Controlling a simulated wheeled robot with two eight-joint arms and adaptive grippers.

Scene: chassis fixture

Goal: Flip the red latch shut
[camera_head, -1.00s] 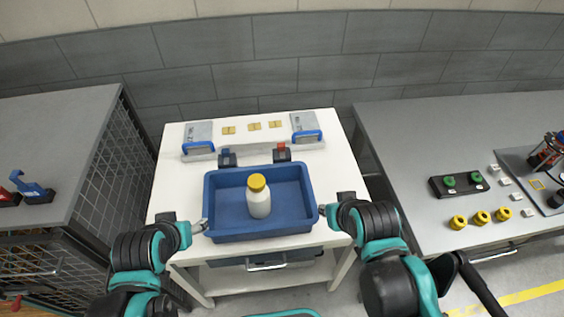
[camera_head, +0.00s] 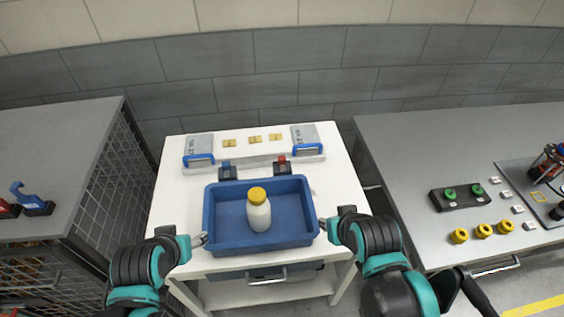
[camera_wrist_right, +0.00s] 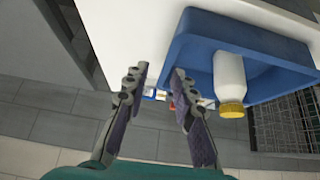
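A small red latch (camera_head: 282,159) on a dark base stands upright on the white table (camera_head: 334,170), behind the right part of the blue tray (camera_head: 212,205). It is small here, so its exact position is unclear. A matching blue latch (camera_head: 226,165) stands to its left. My left gripper (camera_head: 204,240) is by the tray's left side; its finger gap is too small to judge. My right gripper (camera_head: 323,226) is at the tray's right side. In the right wrist view its fingers (camera_wrist_right: 159,75) are apart with nothing held, beside the tray wall (camera_wrist_right: 185,45). Contact with the tray is unclear.
A white bottle with a yellow cap (camera_head: 258,211) stands in the tray. Grey blocks with blue handles (camera_head: 199,160) (camera_head: 306,149) and yellow pieces (camera_head: 255,139) lie at the back. Side benches hold another red and blue fixture (camera_head: 30,205), green buttons (camera_head: 462,193) and yellow rings (camera_head: 483,231).

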